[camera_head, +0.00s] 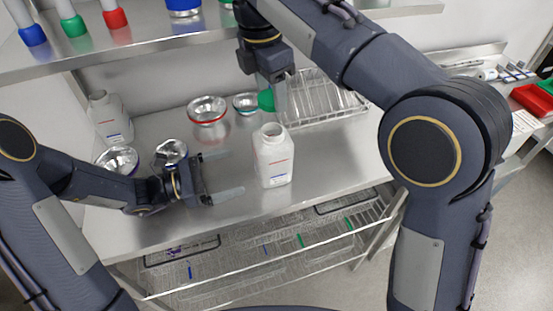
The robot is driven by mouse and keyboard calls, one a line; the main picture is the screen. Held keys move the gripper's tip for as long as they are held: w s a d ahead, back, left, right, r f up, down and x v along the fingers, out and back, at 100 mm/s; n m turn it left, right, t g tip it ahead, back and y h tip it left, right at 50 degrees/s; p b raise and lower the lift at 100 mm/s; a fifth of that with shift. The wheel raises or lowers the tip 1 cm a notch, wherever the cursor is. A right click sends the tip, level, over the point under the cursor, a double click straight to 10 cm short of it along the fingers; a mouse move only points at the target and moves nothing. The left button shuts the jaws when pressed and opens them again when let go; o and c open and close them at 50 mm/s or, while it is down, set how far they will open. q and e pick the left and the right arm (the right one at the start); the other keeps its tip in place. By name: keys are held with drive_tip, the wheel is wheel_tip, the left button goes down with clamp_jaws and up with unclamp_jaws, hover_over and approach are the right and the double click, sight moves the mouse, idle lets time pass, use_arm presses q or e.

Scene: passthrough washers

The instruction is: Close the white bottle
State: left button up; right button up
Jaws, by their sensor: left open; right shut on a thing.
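The white bottle (273,160) stands upright and uncapped on the steel counter, with its round mouth facing up. My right gripper (272,98) is above the bottle's mouth, shut on a green cap (266,100). The cap is apart from the bottle and part of it is hidden by the fingers. My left gripper (223,173) is open and empty just left of the bottle, its two fingers pointing toward the bottle. A second white bottle (110,118) stands at the back left of the counter.
Metal bowls, one red-rimmed (207,110), stand behind my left gripper. A wire rack (322,97) with clear items is behind the bottle. A shelf (110,50) with colored-tip items hangs above. A wire basket (250,262) is below the counter. Red boxes (533,99) are at far right.

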use_arm(q)
drive_tip(key=shift+d, duration=0.1)
drive_tip(key=x, duration=1.2)
drive_tip(key=c, duration=1.4)
drive_tip(key=shift+c, duration=0.2)
use_arm(e)
hover_over(272, 130)
drive_tip(key=shift+a+f, duration=0.1)
drive_tip(key=shift+f, duration=2.45)
drive_tip(key=shift+f, duration=0.85)
drive_tip(key=shift+f, duration=0.6)
